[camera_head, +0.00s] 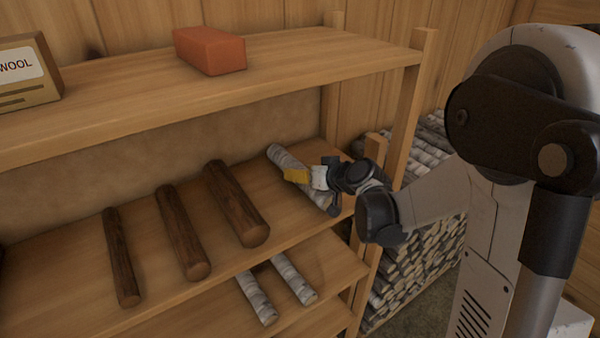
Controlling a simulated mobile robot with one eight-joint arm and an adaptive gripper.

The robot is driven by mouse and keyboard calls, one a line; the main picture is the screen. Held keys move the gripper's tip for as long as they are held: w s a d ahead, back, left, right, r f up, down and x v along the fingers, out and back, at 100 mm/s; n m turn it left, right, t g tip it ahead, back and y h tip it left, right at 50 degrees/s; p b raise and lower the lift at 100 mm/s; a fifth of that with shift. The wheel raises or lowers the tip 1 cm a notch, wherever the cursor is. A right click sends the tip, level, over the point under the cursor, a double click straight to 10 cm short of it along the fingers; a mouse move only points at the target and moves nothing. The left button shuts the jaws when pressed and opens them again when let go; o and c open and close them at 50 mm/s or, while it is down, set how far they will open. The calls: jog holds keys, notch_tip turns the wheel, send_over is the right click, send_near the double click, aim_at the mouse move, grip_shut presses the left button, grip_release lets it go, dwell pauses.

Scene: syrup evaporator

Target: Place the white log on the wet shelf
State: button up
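A white birch-barked log (287,158) is at the right end of the middle shelf (85,262), slanted with its near end toward the right. I cannot tell whether it rests on the board or is just above it. My gripper (308,177) reaches in from the right and overlaps the log's middle. A yellow patch shows there. The fingers are partly hidden, so their closing on the log is not clear. Two more white logs, one left (257,297) and one right (293,279), lie on the lower shelf (335,262). No label shows which shelf is wet.
Three brown logs (119,257) (183,232) (237,203) lie left of the white log. A red brick (209,50) and a box marked WOOL (28,72) stand on the top shelf. A shelf post (405,115) is close to my arm. Stacked firewood (425,262) is behind.

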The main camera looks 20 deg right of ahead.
jog(key=o, duration=1.4)
jog(key=shift+f, duration=0.1)
jog(key=shift+c, duration=0.2)
jog(key=shift+r, duration=0.2)
jog(key=p+v, duration=0.1)
jog(key=v, duration=1)
jog(key=shift+s+d+r, duration=0.1)
jog(key=shift+s, duration=0.2)
jog(key=s+a+g+h, duration=0.2)
jog(key=s, duration=0.8)
jog(key=s+a+f+m+g+h, duration=0.1)
jog(key=s+a+g+h, duration=0.1)
jog(key=s, duration=0.8)
jog(key=shift+f+g+h, duration=0.2)
jog(key=shift+g+h, duration=0.1)
jog(key=shift+h, duration=0.1)
